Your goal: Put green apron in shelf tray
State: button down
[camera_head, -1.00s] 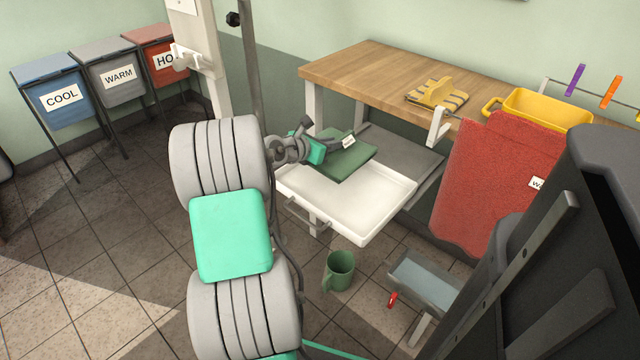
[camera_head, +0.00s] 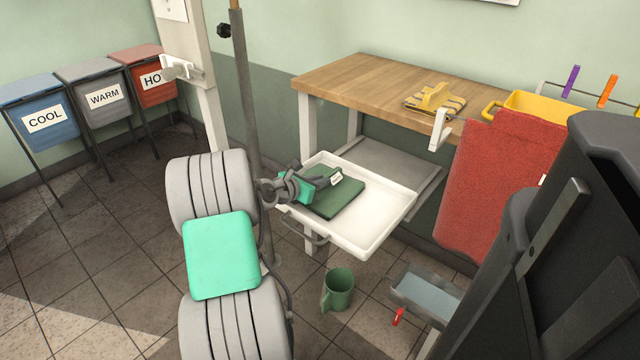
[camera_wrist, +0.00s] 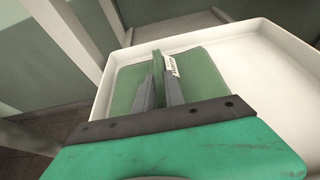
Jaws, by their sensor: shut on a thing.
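The folded green apron (camera_head: 338,199) with a white label lies low in the left part of the white shelf tray (camera_head: 378,222), which is pulled out under the wooden table. My gripper (camera_head: 322,184) is over the apron and shut on a raised fold of it. In the wrist view the two fingers (camera_wrist: 160,92) pinch this upright fold beside the label, and the apron (camera_wrist: 203,75) spreads flat around them inside the tray walls (camera_wrist: 258,65). Whether the apron's underside rests fully on the tray floor is hidden.
A red towel (camera_head: 490,185) hangs at the table's front right. The tray's right part is bare.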

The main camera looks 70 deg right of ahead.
jog(key=c, duration=1.4)
grip_release()
jog(key=shift+f, duration=0.1)
